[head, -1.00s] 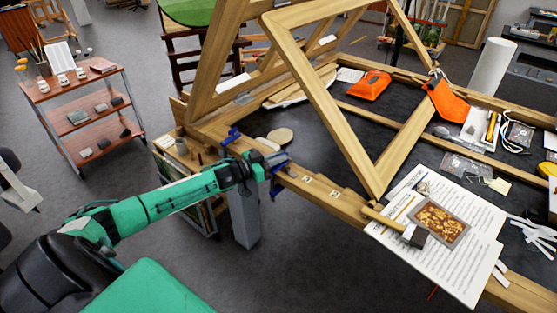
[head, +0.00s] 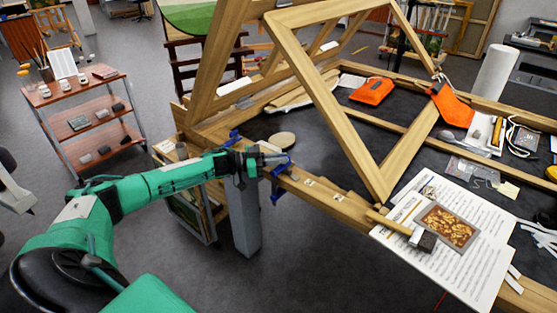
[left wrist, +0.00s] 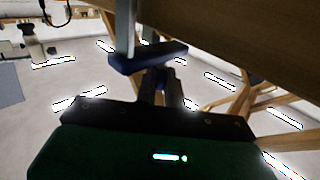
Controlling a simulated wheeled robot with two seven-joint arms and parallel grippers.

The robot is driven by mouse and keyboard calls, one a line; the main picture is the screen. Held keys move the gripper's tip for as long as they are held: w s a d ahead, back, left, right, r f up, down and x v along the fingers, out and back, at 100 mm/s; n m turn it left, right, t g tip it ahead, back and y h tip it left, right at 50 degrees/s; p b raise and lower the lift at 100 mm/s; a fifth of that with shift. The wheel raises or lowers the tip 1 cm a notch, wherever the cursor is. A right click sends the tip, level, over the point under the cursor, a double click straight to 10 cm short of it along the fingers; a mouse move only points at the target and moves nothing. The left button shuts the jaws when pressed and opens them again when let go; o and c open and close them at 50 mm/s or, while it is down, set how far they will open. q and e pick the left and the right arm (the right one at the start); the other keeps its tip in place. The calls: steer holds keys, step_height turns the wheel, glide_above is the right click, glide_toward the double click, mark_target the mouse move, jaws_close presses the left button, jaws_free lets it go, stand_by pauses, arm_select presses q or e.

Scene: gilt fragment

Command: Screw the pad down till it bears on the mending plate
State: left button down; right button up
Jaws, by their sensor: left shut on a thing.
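A blue clamp (head: 278,165) sits on the front wooden rail (head: 340,203) of the bench, its lower part hanging below the rail. My left gripper (head: 262,160) is at this clamp, on the side facing me. In the left wrist view the gripper (left wrist: 163,88) is shut on a blue part of the clamp (left wrist: 148,57), beside a pale metal bar and under the wooden rail. Whether this part is the screw handle, I cannot tell. The pad and any gap to the mending plate are hidden. My right gripper is not in view.
A second blue clamp (head: 234,138) sits further left. A tilted wooden frame (head: 330,95) stands over the dark bench top. Printed sheets and a gilt fragment (head: 447,226) lie to the right. A red-shelved trolley (head: 85,125) stands at left; the floor in front is clear.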

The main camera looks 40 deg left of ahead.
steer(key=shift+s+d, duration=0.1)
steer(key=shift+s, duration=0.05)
arm_select(q)
steer(key=c, duration=1.5)
jaws_free()
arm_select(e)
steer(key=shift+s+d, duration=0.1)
